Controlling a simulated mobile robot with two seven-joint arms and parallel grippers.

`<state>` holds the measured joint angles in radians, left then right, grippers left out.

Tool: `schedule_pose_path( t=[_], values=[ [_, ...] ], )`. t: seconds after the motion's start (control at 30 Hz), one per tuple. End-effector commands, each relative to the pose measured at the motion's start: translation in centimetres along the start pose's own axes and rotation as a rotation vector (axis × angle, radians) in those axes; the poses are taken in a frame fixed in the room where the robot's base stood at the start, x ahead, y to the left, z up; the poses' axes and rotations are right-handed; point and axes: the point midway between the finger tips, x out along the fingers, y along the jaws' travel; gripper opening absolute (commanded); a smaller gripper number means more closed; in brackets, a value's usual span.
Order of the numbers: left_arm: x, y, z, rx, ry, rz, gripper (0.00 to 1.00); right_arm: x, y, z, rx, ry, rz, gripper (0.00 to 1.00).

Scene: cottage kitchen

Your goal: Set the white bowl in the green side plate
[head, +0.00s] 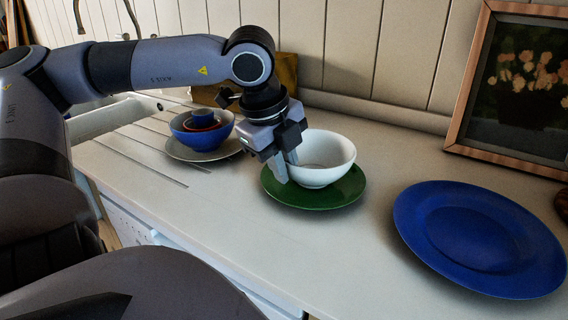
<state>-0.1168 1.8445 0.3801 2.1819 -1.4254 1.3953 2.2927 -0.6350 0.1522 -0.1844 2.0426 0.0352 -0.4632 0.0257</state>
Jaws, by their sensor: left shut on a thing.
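The white bowl (327,158) is upright over the green side plate (318,199) on the countertop. The plate's green rim shows to the front and both sides of the bowl. Whether the bowl's base touches the plate is hard to tell. My left gripper (286,168) is at the bowl's left side, pointing down, shut on the bowl's left rim. One finger shows outside the bowl. My right gripper is not in view.
A large blue plate (480,238) lies to the right. Stacked blue bowls (203,133) sit on a grey plate (188,154) at the left, near the sink (118,113). A framed picture (520,80) leans at the back right. Counter between the green and blue plates is clear.

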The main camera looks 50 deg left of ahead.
Motion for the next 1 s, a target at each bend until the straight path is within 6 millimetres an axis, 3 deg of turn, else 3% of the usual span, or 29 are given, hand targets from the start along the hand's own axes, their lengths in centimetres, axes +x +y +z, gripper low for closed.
schedule_pose_path(
  t=[0.53,0.57,0.6,0.63,1.0],
  values=[
    [0.64,0.12,0.01,0.0,-0.002,-0.005,0.0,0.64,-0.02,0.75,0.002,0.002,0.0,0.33],
    [0.55,0.15,0.01,0.001,-0.001,-0.001,0.24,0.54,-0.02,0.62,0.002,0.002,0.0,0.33],
    [0.52,0.14,0.01,0.0,-0.001,-0.001,0.37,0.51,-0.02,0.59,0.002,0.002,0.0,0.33],
    [0.52,0.15,0.0,0.0,-0.001,-0.001,0.4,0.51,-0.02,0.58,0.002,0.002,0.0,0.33],
    [0.2,0.05,0.0,0.0,0.0,0.0,0.4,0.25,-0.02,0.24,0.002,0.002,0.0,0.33]
  ],
)
